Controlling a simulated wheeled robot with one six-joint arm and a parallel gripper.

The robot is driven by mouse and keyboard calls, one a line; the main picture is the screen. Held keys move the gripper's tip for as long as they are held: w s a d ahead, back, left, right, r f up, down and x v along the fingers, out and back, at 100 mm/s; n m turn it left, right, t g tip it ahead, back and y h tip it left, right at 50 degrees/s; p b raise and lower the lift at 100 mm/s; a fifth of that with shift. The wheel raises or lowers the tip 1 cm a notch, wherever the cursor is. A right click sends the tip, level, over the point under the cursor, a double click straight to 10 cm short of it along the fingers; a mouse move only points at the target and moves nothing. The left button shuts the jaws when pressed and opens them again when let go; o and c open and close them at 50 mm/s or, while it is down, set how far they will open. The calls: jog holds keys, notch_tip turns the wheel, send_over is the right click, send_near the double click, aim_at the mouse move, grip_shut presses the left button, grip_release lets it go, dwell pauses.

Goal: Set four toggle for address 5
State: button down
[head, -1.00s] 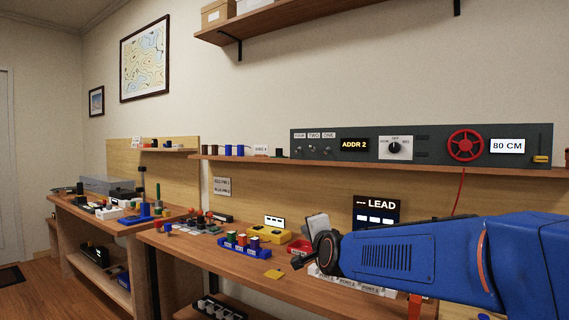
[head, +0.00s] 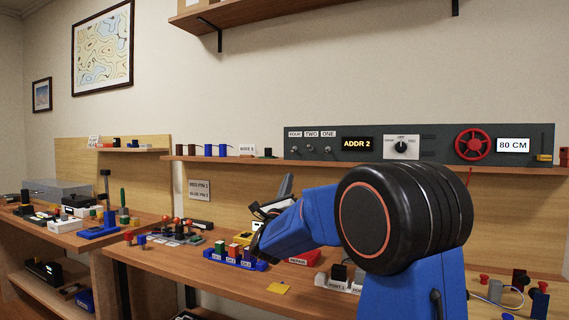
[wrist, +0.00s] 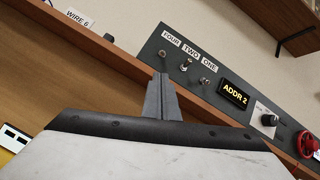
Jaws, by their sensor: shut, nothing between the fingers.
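The dark panel (head: 430,143) holds a row of small toggles labelled FOUR, TWO and ONE. The four toggle (head: 294,150) is leftmost, the two toggle (head: 310,149) is in the middle and the one toggle (head: 328,150) is at right. The display (head: 357,144) reads ADDR 2. In the wrist view the four toggle (wrist: 162,54) shows just above my gripper tips (wrist: 162,76), apart from them as far as I can tell. My gripper is shut and empty. In the head view my gripper (head: 285,186) points up below the shelf, left of my raised arm.
The panel stands on a narrow shelf (head: 225,159) with several coloured items and a WIRE 6 card (head: 247,149). A rotary knob (head: 401,147) and red wheel (head: 474,144) sit right of the display. Below, a blue holder (head: 235,260) stands on the workbench.

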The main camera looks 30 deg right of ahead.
aim_at(293, 151)
jog(key=shift+w+m+h, duration=0.1)
jog(key=shift+m+h, duration=0.2)
jog(key=shift+x, duration=5.05)
jog(key=shift+s+a+r+g+y, duration=0.3)
jog(key=shift+g+y, duration=0.2)
jog(key=shift+g, duration=0.3)
jog(key=shift+s+a+r+m+g+y, duration=0.1)
jog(key=shift+a+r+m+g+y, duration=0.1)
jog(key=shift+r+g+y, duration=0.25)
jog(key=shift+s+a+r+m+g+y, duration=0.2)
jog(key=shift+r+g+y, duration=0.2)
jog(key=shift+g+y, duration=0.15)
